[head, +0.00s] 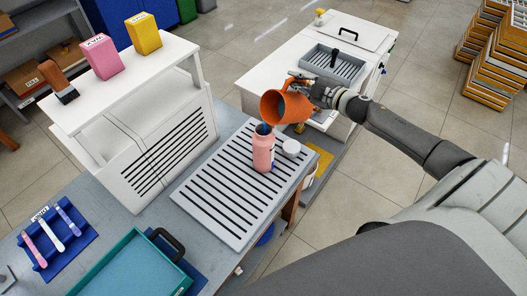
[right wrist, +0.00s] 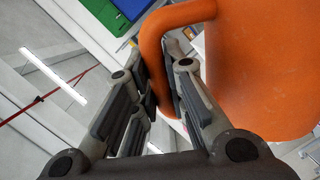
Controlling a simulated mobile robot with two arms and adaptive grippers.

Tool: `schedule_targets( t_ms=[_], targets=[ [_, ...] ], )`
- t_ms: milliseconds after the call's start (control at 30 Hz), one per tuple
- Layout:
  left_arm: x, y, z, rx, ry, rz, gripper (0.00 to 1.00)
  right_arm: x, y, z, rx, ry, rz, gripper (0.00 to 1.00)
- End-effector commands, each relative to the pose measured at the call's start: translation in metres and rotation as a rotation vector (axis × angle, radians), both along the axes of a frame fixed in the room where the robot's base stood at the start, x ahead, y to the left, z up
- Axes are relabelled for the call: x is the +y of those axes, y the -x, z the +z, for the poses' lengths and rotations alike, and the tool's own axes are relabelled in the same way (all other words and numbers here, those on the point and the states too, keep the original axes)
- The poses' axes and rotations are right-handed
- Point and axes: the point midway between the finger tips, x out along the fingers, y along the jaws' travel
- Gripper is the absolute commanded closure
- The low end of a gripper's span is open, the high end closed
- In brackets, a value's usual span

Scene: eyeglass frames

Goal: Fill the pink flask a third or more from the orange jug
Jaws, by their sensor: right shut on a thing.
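The orange jug (head: 287,106) is in the air above the right edge of the grey slatted rack, tilted with its mouth toward the left. My right gripper (head: 312,88) is shut on its handle; the right wrist view shows the handle between the fingers (right wrist: 160,95) and the large orange body (right wrist: 265,65) at the right. The pink flask (head: 263,153) stands upright on the rack, below and left of the jug, with a dark opening at its top. My left gripper is not in view.
A white round cap (head: 291,148) lies just right of the flask on the slatted rack (head: 215,190). A white shelf unit (head: 150,150) with several coloured boxes stands to the left. A teal tray (head: 125,270) and a blue holder (head: 55,240) are at the front left.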

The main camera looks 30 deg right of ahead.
Motion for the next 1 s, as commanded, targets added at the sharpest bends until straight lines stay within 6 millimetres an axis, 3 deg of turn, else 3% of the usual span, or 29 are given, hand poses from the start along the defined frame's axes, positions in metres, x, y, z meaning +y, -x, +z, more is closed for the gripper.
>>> schedule_targets(
  t_ms=[1000],
  targets=[
    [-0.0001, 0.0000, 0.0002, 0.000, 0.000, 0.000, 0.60, 0.0045, -0.0003, 0.0050, -0.010, 0.046, 0.000, 1.00]
  ],
)
